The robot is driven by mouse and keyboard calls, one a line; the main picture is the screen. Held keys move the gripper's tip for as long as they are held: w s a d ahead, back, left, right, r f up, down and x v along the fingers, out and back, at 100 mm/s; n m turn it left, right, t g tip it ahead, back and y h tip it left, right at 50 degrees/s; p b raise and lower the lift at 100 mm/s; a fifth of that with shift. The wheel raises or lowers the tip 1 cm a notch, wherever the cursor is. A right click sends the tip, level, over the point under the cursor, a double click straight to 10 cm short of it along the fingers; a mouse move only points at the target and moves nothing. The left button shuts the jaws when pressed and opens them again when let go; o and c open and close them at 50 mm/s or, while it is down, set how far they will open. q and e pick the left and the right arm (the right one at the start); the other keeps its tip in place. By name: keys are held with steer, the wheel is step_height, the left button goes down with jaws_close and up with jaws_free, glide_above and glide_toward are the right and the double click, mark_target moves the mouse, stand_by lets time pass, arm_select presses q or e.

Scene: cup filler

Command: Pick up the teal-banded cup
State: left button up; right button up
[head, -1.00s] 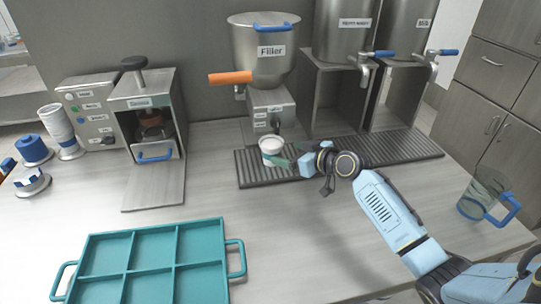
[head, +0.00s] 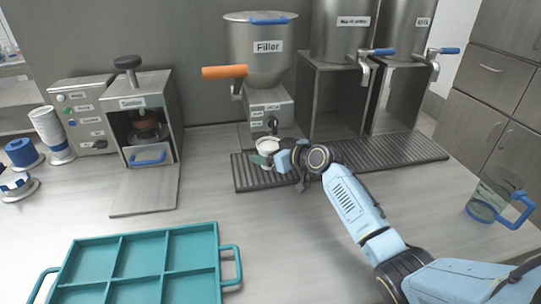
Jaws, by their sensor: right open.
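The teal-banded cup (head: 268,146) is white and stands upright on the ribbed drip tray (head: 242,180), under the filler (head: 262,60). My right gripper (head: 272,158) is at the cup, at its front right side. Its jaws are open, and the near finger covers the lower part of the cup, so most of the band is hidden. I cannot tell whether the fingers touch it. My left gripper does not show.
A teal compartment tray (head: 140,228) lies at the front left. A sealing machine (head: 145,105) and a stack of cups (head: 46,125) stand at the left. A clear jug (head: 490,195) with a blue handle stands at the right. The counter's middle is clear.

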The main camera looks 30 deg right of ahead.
steer(key=shift+f, duration=0.15)
steer(key=shift+c, duration=0.4)
steer(key=c, duration=1.1)
steer(key=shift+o, duration=0.2)
